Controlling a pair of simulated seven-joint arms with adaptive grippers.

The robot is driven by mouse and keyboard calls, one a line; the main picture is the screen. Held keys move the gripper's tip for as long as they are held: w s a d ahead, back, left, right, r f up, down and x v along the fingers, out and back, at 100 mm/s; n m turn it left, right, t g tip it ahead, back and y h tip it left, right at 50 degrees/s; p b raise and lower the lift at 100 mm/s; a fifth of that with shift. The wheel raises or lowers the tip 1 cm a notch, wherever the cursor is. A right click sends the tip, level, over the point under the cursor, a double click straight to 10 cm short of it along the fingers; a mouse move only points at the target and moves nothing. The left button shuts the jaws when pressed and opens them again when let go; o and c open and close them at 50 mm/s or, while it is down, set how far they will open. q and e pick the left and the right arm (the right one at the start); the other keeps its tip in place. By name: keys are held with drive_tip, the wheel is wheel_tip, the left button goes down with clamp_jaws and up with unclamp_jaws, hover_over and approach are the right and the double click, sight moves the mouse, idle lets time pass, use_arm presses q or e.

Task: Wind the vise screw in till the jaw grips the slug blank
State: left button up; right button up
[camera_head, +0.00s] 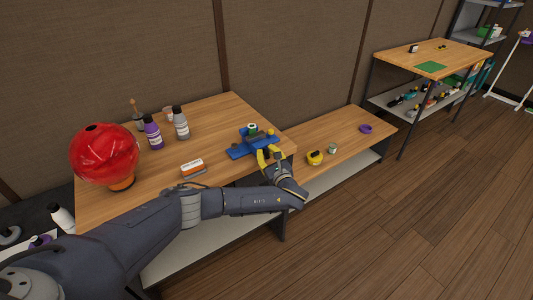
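A small blue vise (240,152) stands on the wooden workbench near its right corner. A small green and white piece (252,127) shows at the top of the vise; I cannot tell if it is the slug blank or if the jaw touches it. My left gripper (267,155), with yellow fingers, is at the front right side of the vise, close to the bench edge. The vise screw is too small or hidden behind the fingers to make out. Whether the fingers are closed on it does not show. My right gripper is not in view.
A red ball (104,154) on an orange base stands at the bench's left. A purple bottle (153,134), a grey bottle (181,124) and an orange-white box (193,168) stand between. A lower bench holds a yellow item (315,158) and a purple ring (366,128).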

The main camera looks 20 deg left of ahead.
use_arm(q)
clamp_jaws()
drive_tip(key=shift+m, duration=0.3)
drive_tip(key=m, duration=0.3)
drive_tip(key=shift+w+d+m+g, duration=0.15)
drive_tip(key=shift+m+g, duration=0.15)
drive_tip(key=shift+g, duration=0.1)
drive_tip(key=shift+w+d+f+m+g, duration=0.1)
drive_tip(key=shift+m+g, duration=0.2)
drive_tip(key=shift+m, duration=0.75)
drive_tip(key=shift+w+d+m+g, duration=0.1)
drive_tip(key=shift+m+g, duration=0.2)
drive_tip(key=shift+m, duration=0.75)
drive_tip(key=o, duration=0.6)
unclamp_jaws()
drive_tip(key=shift+c, duration=0.2)
